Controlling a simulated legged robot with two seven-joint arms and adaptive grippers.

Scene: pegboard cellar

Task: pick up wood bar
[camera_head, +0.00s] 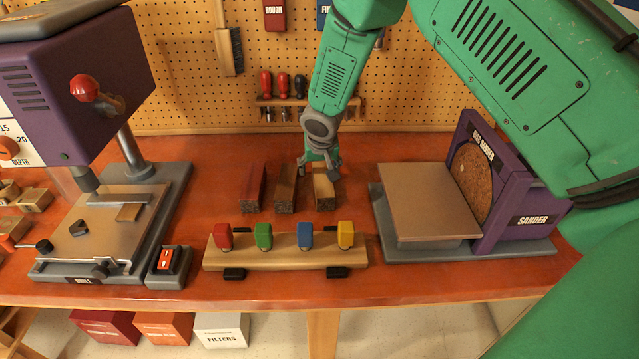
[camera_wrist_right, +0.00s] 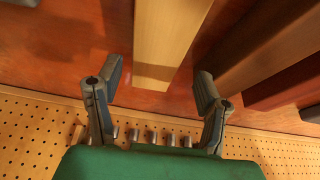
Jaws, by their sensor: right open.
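Three wood bars lie side by side on the orange-red bench: a reddish one (camera_head: 252,187), a dark brown one (camera_head: 285,190) and a pale one (camera_head: 324,192). My right gripper (camera_head: 321,167) points down at the far end of the pale bar and hides part of it. In the right wrist view, the open fingers of my right gripper (camera_wrist_right: 159,82) stand on either side of the end of the pale bar (camera_wrist_right: 166,40), with gaps on both sides. The brown bar (camera_wrist_right: 265,45) is beside the right finger. My left gripper is not in view.
A wooden block (camera_head: 285,255) with red, green, blue and yellow pieces stands in front of the bars. A drill press (camera_head: 100,220) is at left, a sander (camera_head: 430,200) at right. A pegboard (camera_head: 190,70) with tools rises behind.

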